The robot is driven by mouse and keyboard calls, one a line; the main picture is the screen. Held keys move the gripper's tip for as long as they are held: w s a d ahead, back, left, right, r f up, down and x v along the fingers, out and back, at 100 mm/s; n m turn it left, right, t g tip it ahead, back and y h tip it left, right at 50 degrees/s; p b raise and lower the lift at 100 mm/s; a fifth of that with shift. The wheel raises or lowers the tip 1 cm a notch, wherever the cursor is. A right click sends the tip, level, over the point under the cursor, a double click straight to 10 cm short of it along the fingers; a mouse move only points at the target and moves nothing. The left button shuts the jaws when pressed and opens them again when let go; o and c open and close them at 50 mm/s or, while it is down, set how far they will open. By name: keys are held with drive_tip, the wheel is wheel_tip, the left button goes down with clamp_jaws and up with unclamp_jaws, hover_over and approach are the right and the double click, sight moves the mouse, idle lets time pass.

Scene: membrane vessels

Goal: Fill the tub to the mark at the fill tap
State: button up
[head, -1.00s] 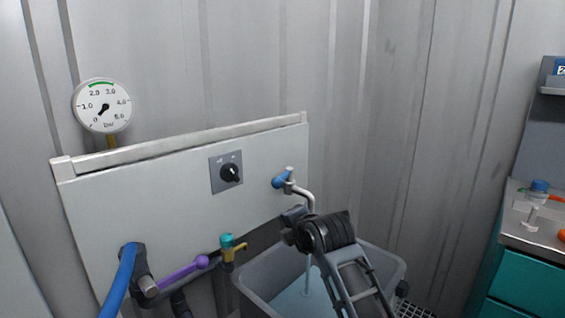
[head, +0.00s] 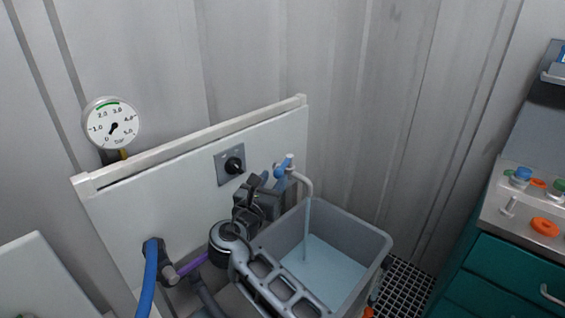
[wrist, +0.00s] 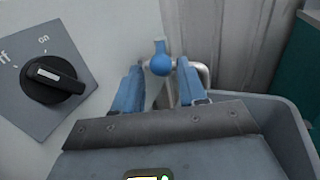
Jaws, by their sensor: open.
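The fill tap (head: 288,166) with its blue handle and bent grey spout sticks out of the panel's right end. A thin stream of water (head: 306,235) falls from the spout into the grey tub (head: 372,232). Pale blue water (head: 325,272) covers the tub's bottom; I cannot make out the mark. My gripper (head: 275,182) is open, close to the tap at the panel. In the wrist view its two blue fingers (wrist: 159,80) stand apart, with the tap's blue handle (wrist: 160,58) showing between and beyond their tips. I see no contact. My arm hides the tub's near left part.
A black switch knob (head: 234,165), with "on" marked in the wrist view, is on the panel left of the tap. A pressure gauge (head: 112,124) stands at left, above a blue hose (head: 150,280). A teal cabinet (head: 500,275) with small parts on top is at right. A floor grate (head: 405,288) lies beside the tub.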

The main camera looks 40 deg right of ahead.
sight(282, 166)
drive_tip(key=x, duration=0.7)
drive_tip(key=shift+d+p, duration=0.15)
drive_tip(key=shift+p, duration=0.2)
clamp_jaws()
